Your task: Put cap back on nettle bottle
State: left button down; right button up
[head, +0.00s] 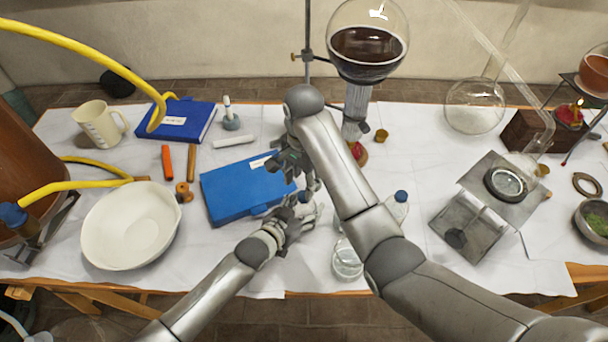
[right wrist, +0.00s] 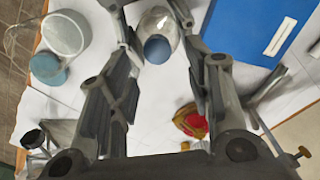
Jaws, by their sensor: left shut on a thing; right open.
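A small clear bottle (right wrist: 160,20) with a blue cap (right wrist: 157,49) on its top end lies between the fingers of my right gripper (right wrist: 155,35) in the right wrist view. I cannot tell whether the cap is fully seated. In the head view the blue cap (head: 304,197) shows just in front of the blue box. My left gripper (head: 300,218) is shut on the bottle, mostly hiding it. My right gripper (head: 302,182) is open, just above and around the cap, with no clear contact visible. No label is readable.
A second blue-capped bottle (head: 397,207) and a glass beaker (head: 347,262) stand close to the right. The blue box (head: 232,190) lies left. A red and yellow object (head: 357,152) and a tall flask (head: 367,45) are behind. A white bowl (head: 130,225) is further left.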

aim_at(304, 210)
jog(key=n, duration=0.2)
jog(key=r+n, duration=0.1)
jog(key=shift+w+a, duration=0.1)
jog(key=shift+w, duration=0.15)
jog(key=n, duration=0.4)
jog(key=shift+w+a+r+t, duration=0.15)
jog(key=shift+w+r+t, duration=0.05)
jog(key=shift+r+t, duration=0.1)
jog(key=n, duration=0.5)
jog(key=shift+a+r+n, duration=0.1)
jog(key=shift+r+n, duration=0.2)
jog(key=shift+r, duration=0.1)
jog(key=n, duration=0.3)
jog(key=shift+r+n, duration=0.15)
jog(key=shift+n, duration=0.15)
jog(key=n, duration=0.3)
jog(key=shift+s+r+n, duration=0.1)
jog(key=shift+s+n, duration=0.05)
jog(key=shift+n, duration=0.15)
jog(key=n, duration=0.4)
jog(key=d+n, duration=0.1)
jog(key=n, duration=0.1)
jog(key=shift+s, duration=0.4)
jog(key=shift+f, duration=4)
jog(key=shift+c, duration=0.5)
